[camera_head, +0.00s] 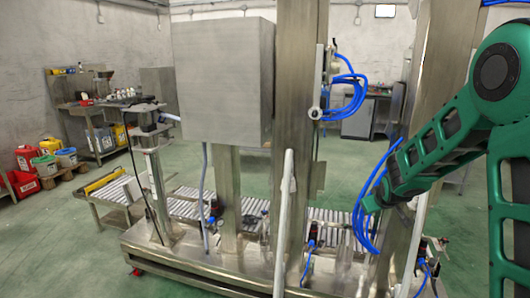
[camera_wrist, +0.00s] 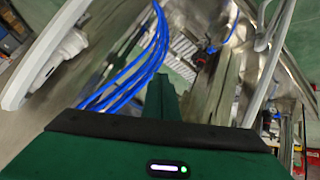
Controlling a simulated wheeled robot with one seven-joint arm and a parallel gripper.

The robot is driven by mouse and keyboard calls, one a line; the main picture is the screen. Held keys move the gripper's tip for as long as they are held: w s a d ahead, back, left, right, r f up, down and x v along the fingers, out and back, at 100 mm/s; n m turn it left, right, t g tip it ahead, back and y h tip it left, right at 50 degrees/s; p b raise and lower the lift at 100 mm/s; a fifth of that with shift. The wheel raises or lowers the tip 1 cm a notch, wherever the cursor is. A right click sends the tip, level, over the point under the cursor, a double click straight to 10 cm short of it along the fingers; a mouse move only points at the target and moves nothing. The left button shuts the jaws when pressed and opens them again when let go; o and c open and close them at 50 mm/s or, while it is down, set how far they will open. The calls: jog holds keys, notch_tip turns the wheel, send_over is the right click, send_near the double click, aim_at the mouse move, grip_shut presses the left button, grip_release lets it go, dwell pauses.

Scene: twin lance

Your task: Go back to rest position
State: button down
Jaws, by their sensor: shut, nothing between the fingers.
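My green arm reaches in from the right edge of the head view. My gripper (camera_head: 371,205) is at its end, beside blue hoses (camera_head: 362,222) and in front of the steel machine. In the wrist view my gripper (camera_wrist: 161,88) shows as a dark green shape, shut and empty. Blue hoses (camera_wrist: 138,72) run just left of it; I cannot tell whether they touch it. A white lance-like rod (camera_head: 284,220) stands upright left of my gripper in the head view.
The steel machine has a grey box (camera_head: 224,82), a thick column (camera_head: 298,110) and a low base with a roller conveyor (camera_head: 187,208). A shelf with containers (camera_head: 88,110) stands at the far left. Green floor (camera_head: 70,240) is clear at the front left.

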jog(key=s+a+r+m+g+y, duration=0.1)
jog(key=s+a+r, duration=0.2)
jog(key=s, duration=0.7)
jog(key=s+a+r+m+g, duration=0.1)
jog(key=s+a+r+g, duration=0.15)
jog(key=s, duration=0.75)
jog(key=s+a+r+m+g+y, duration=0.1)
jog(key=s+a+r, duration=0.15)
jog(key=s, duration=0.75)
jog(key=s+d+m+g, duration=0.1)
jog(key=s+d+m, duration=0.1)
jog(key=s+d, duration=0.4)
jog(key=shift+d+f, duration=0.25)
jog(key=shift+f, duration=0.2)
jog(key=c, duration=2.3)
grip_release()
jog(key=s+d+m+g, duration=0.1)
jog(key=s, duration=0.2)
jog(key=s+d+m+g, duration=0.1)
jog(key=s+d, duration=0.1)
jog(key=s, duration=0.2)
jog(key=s+d+m+g, duration=0.1)
jog(key=s+d, duration=0.1)
jog(key=s, duration=0.1)
jog(key=shift+s+f+m, duration=0.35)
jog(key=shift+f+m, duration=0.05)
jog(key=shift+o, duration=0.5)
jog(key=shift+s+g, duration=0.25)
jog(key=shift+s, duration=0.1)
